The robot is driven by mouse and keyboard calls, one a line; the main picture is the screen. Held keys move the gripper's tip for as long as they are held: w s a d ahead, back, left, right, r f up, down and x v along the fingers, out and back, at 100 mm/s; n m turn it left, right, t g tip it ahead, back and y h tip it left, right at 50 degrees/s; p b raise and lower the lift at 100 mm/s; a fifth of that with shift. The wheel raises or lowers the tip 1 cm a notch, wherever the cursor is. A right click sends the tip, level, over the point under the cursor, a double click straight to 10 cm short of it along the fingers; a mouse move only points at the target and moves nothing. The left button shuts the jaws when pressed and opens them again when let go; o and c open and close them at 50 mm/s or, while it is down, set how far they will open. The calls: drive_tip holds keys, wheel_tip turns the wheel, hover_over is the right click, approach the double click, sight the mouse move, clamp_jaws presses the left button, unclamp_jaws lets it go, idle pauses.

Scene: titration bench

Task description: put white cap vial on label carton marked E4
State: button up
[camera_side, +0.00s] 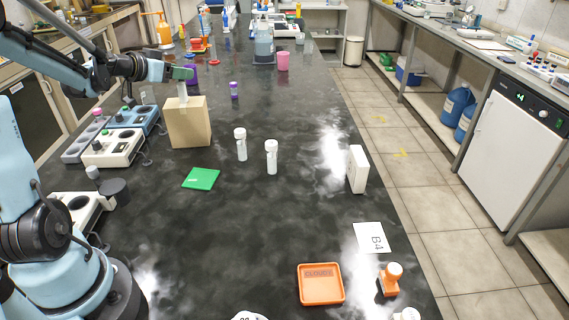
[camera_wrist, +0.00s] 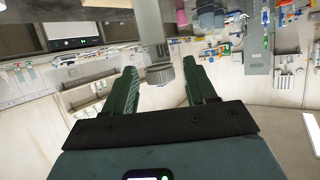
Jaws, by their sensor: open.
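A white vial (camera_side: 182,91) stands upright at the top of a brown cardboard carton (camera_side: 188,124), directly under my gripper (camera_side: 178,75); its base seems to meet the carton top. In the wrist view my gripper (camera_wrist: 160,88) is open, with a green finger on each side of a grey-looking vial with a ribbed cap (camera_wrist: 160,74) and gaps beside it. No E4 mark is readable on the carton. Two more white capped vials, one (camera_side: 241,144) left and one (camera_side: 271,157) right, stand on the bench.
A green square (camera_side: 201,178) lies before the carton. A white box (camera_side: 356,169), a card reading like B4 (camera_side: 371,238), an orange tray (camera_side: 320,300) and an orange stamp (camera_side: 390,280) are at right. A purple vial (camera_side: 234,91) stands behind.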

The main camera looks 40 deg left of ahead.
drive_tip(key=v, duration=0.7)
drive_tip(key=w+d+f+m+g+h, duration=0.1)
drive_tip(key=d+f+g+h, duration=0.1)
drive_tip(key=d, duration=0.7)
drive_tip(key=d+f+g+h, duration=0.1)
drive_tip(key=d+f+g, duration=0.1)
drive_tip(key=d, duration=0.8)
drive_tip(key=s+d+f+g, duration=0.1)
drive_tip(key=s+d+f, duration=0.1)
drive_tip(key=d, duration=0.3)
drive_tip(key=s+d+f+g, duration=0.1)
drive_tip(key=s+d+f, duration=0.1)
drive_tip(key=s+d, duration=0.3)
drive_tip(key=shift+d+m+y, duration=0.3)
drive_tip(key=shift+d, duration=0.5)
